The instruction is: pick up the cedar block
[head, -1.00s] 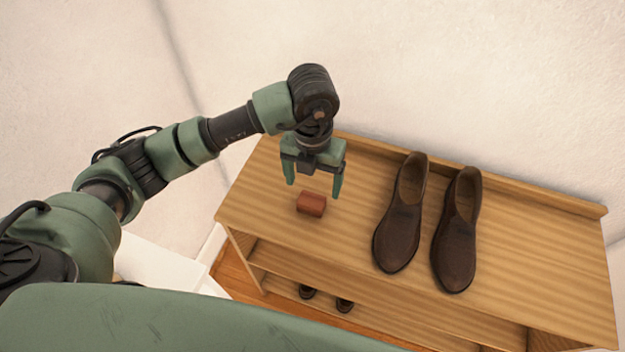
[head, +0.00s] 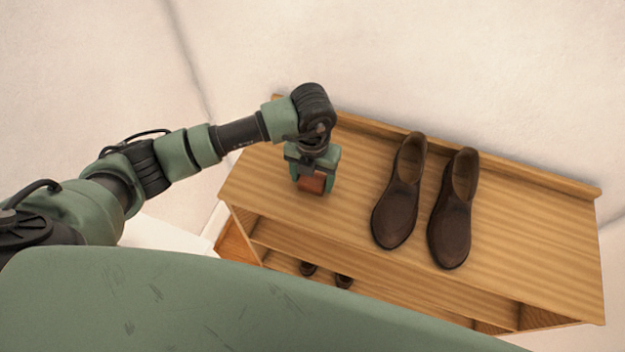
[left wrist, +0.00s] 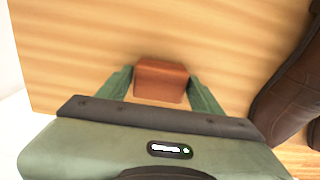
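The cedar block (head: 312,184) is a small reddish-brown block on the wooden top of the shoe bench (head: 520,230), near its left end. My left gripper (head: 313,186) points down over it, one finger on each side of the block. In the left wrist view the block (left wrist: 160,82) sits between the two green fingers (left wrist: 162,88), with narrow gaps at its sides, so the gripper looks open around it. The block rests on the bench top. My right gripper is not in view.
A pair of dark brown shoes stands on the bench to the right of the block: a nearer shoe (head: 399,200) and a farther one (head: 453,215). A raised ledge (head: 500,170) runs along the back by the wall. The bench's right end is clear.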

